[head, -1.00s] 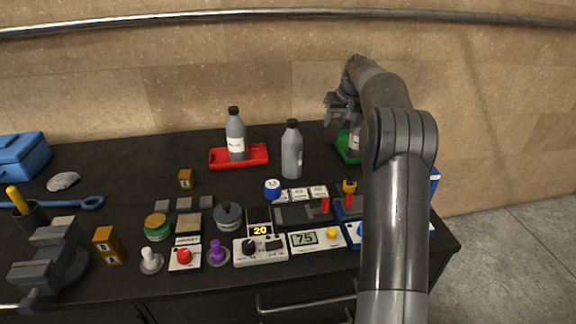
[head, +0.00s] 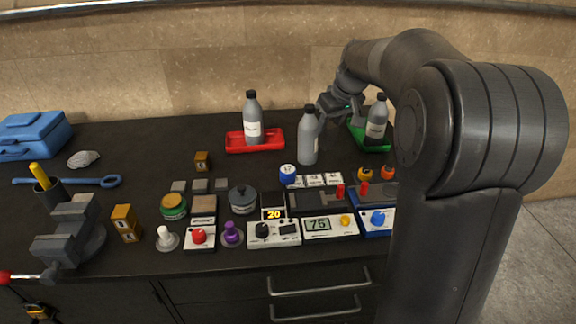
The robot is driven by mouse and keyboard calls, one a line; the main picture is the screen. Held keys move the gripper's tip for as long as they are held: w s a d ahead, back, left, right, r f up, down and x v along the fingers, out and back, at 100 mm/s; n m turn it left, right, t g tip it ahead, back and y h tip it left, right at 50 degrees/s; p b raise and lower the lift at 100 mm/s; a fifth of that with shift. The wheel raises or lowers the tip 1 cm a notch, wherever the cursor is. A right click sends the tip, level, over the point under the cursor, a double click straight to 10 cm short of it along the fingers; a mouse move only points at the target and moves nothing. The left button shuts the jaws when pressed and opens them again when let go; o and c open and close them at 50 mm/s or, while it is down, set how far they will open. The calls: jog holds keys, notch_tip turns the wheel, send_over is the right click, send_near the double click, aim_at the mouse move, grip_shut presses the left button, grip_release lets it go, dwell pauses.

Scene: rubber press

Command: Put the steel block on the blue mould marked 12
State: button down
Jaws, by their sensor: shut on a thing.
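My gripper (head: 322,116) is at the upper right side of a standing grey bottle (head: 308,146). It appears shut on the bottle near its shoulder; the fingers are small and partly hidden. I cannot tell for sure which is steel. A small round blue piece with a white face (head: 288,174) stands in front of the bottle, possibly the blue mould; its mark is not legible.
A red tray (head: 236,146) holds a labelled bottle (head: 253,118). A green tray (head: 376,147) holds another bottle (head: 376,120). Knobs, displays and buttons crowd the front. A vice (head: 70,232) stands at left.

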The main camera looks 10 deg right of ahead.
jog(key=shift+w+a+f, duration=0.8)
jog(key=shift+a+f, duration=0.95)
jog(key=shift+f, duration=0.05)
jog(key=shift+w+a+f, duration=0.85)
jog(key=shift+a+f, duration=0.85)
jog(key=shift+f, duration=0.05)
jog(key=shift+w+a+f, duration=0.8)
jog(key=shift+a+f, duration=0.95)
jog(key=shift+f, duration=0.05)
jog(key=shift+f, duration=0.1)
jog(key=c, duration=0.9)
grip_release()
jog(key=shift+f, duration=0.1)
